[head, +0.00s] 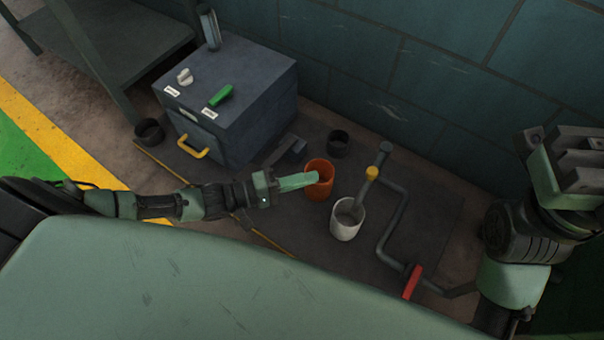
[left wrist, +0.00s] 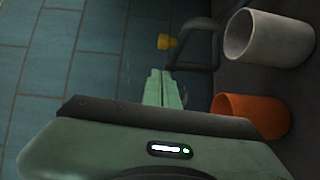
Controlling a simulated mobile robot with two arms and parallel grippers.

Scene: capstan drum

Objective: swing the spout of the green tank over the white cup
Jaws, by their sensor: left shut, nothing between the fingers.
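The white cup (head: 345,228) stands on the dark mat; the left wrist view also shows it (left wrist: 270,39). A grey pipe with a yellow collar (head: 372,173) has a short arm (head: 363,192) whose end overlaps the cup's mouth in the head view. I cannot tell its height above the cup. No tank that is clearly green stands out, so which tank this spout belongs to is unclear. My left gripper (head: 316,178) is shut and empty, its tips overlapping the orange cup (head: 321,192); contact is unclear. My right gripper (head: 580,160) is at the right; its jaw state is unclear.
A grey box (head: 245,120) with white and green levers and a yellow handle (head: 192,148) stands at back left. A bent pipe with a red grip (head: 412,282) lies right of the white cup. A dark cup (head: 338,143) stands behind. The tiled wall closes the back.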

